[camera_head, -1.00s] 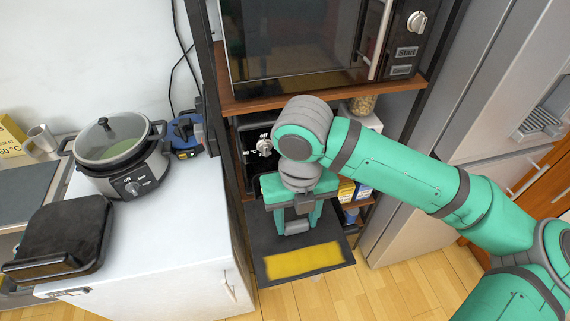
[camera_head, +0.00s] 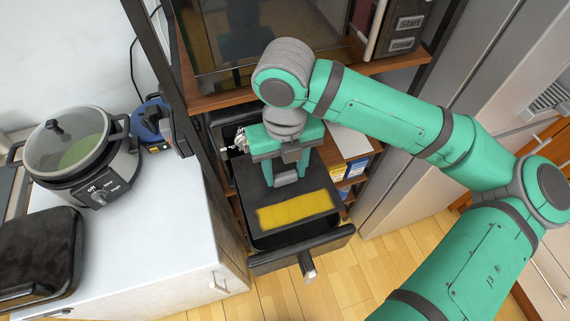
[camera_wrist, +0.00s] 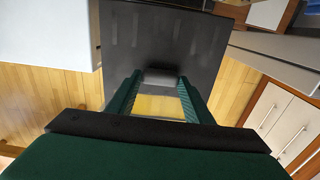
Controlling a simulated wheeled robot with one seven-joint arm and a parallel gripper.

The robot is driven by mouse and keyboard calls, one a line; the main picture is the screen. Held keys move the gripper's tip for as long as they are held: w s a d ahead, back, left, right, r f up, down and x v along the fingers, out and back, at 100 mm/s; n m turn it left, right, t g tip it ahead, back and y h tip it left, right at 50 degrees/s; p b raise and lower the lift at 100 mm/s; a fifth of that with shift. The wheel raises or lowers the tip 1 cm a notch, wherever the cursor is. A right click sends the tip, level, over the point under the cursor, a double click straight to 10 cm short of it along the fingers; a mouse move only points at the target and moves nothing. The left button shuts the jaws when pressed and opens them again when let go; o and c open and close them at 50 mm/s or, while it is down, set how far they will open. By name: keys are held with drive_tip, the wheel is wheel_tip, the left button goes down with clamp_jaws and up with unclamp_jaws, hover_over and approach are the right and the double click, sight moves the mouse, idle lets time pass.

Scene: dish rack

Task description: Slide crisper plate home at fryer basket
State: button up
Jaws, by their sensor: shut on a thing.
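The crisper plate is a flat dark plate (camera_head: 248,193) with a yellow patch (camera_head: 293,210). It lies over the fryer basket (camera_head: 338,236), a dark pulled-out drawer with a handle (camera_head: 308,266) at its front. A dark gap shows between the plate's front edge and the basket front. My gripper (camera_head: 287,173) points down and is shut on the small grey grip of the plate. In the wrist view my gripper (camera_wrist: 158,95) straddles that grip, with the plate (camera_wrist: 165,40) spreading out behind it.
The basket is in a shelf frame under a wooden shelf (camera_head: 215,99) carrying an oven. A white counter (camera_head: 160,230) with a cooker (camera_head: 85,150) stands left. Boxes (camera_head: 352,172) sit on the shelf at right. Wooden floor is open in front.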

drive_tip(key=shift+w+f, duration=0.2)
drive_tip(key=shift+f, duration=2.05)
drive_tip(key=shift+s+a, duration=0.1)
